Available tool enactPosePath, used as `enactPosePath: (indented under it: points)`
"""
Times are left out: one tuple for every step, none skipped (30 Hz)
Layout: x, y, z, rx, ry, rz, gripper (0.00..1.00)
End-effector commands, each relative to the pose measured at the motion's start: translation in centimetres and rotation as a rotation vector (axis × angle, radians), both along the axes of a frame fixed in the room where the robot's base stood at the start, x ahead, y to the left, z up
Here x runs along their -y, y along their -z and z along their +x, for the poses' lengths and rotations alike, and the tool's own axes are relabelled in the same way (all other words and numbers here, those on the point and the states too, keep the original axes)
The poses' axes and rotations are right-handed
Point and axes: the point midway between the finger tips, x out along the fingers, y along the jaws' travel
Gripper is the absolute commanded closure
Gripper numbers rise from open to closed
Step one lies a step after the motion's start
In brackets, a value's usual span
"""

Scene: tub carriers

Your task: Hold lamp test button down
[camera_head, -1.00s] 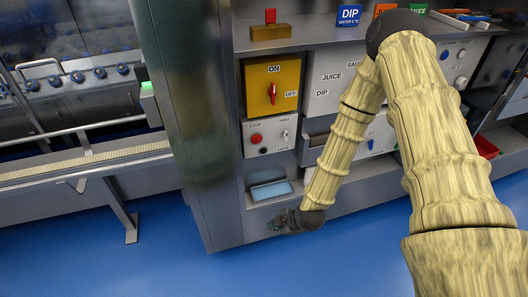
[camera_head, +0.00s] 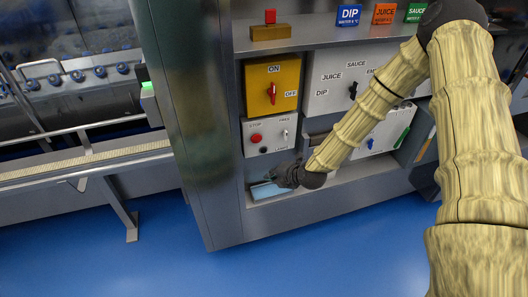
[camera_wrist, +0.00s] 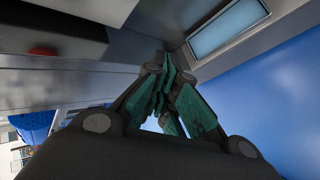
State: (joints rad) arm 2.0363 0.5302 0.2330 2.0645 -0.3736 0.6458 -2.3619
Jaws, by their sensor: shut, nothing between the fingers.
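A white control box (camera_head: 275,150) on the steel cabinet carries a red STOP button (camera_head: 256,138), a small dark button (camera_head: 264,150) below it and a key-like switch (camera_head: 285,134). A small label that seems to read LAMPS is beside the dark button. My gripper (camera_head: 270,176) is shut and empty, just below and in front of this box, apart from the dark button. In the wrist view its green-padded fingers (camera_wrist: 166,68) come together. The dark button cannot be made out there.
A yellow ON/OFF switch box (camera_head: 272,85) is above the control box. A light blue panel (camera_head: 262,191) lies in the recess below, partly behind my gripper; it also shows in the wrist view (camera_wrist: 228,30). A white selector box (camera_head: 340,83) is to the right. The blue floor is clear.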

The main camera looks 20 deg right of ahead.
Motion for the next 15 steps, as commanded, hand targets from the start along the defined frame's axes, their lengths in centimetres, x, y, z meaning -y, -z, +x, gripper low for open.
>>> enactPosePath:
  points:
    - [0.0, 0.0, 0.0, 0.0, 0.0, 0.0, 1.0]
    - [0.0, 0.0, 0.1, 0.0, 0.001, 0.001, 1.0]
    - [0.0, 0.0, 0.2, 0.0, 0.001, 0.001, 1.0]
    - [0.0, 0.1, 0.4, 0.0, 0.001, 0.0, 1.0]
    - [0.0, 0.1, 0.6, 0.0, 0.001, 0.0, 1.0]
    - [0.0, 0.1, 0.9, 0.0, 0.002, 0.001, 1.0]
    - [0.0, 0.1, 1.1, 0.0, 0.002, 0.001, 1.0]
    - [0.0, 0.1, 1.4, 0.0, 0.002, 0.001, 1.0]
    - [0.0, 0.2, 1.7, 0.0, 0.002, 0.001, 1.0]
    - [-0.1, 0.2, 2.1, 0.0, 0.002, 0.001, 1.0]
    - [-0.1, 0.2, 2.4, 0.0, 0.002, 0.001, 1.0]
    - [-0.1, 0.1, 2.9, 0.001, 0.001, 0.001, 1.0]
    - [-0.1, 0.1, 3.2, 0.001, 0.002, 0.002, 1.0]
    - [-0.1, 0.2, 3.5, 0.001, 0.002, 0.001, 1.0]
    - [-0.1, 0.2, 4.0, 0.0, 0.002, 0.001, 1.0]
